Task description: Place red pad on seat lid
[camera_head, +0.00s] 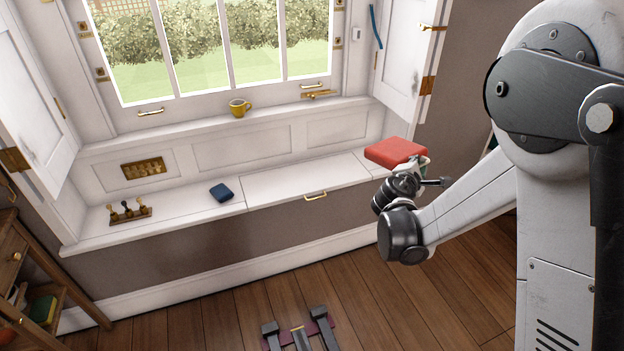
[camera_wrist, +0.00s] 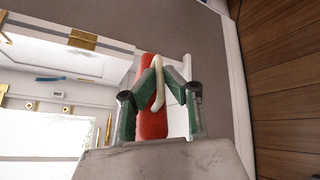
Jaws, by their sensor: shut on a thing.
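The red pad (camera_head: 396,151) is a flat square cushion at the right end of the window seat in the head view. My gripper (camera_head: 420,165) is shut on its near right edge. In the wrist view the red pad (camera_wrist: 151,120) shows edge-on between the green-lined fingers of my gripper (camera_wrist: 157,95), with a pale strap or cord over it. The white seat lid (camera_head: 300,183) has a brass handle and looks closed; its top is bare. The pad is to the right of the lid; I cannot tell whether it touches the seat below.
A dark blue object (camera_head: 222,192) and a small rack with knobs (camera_head: 130,211) are on the left of the seat. An open white shutter (camera_head: 405,55) rises behind the pad. A wooden shelf (camera_head: 40,270) is at lower left.

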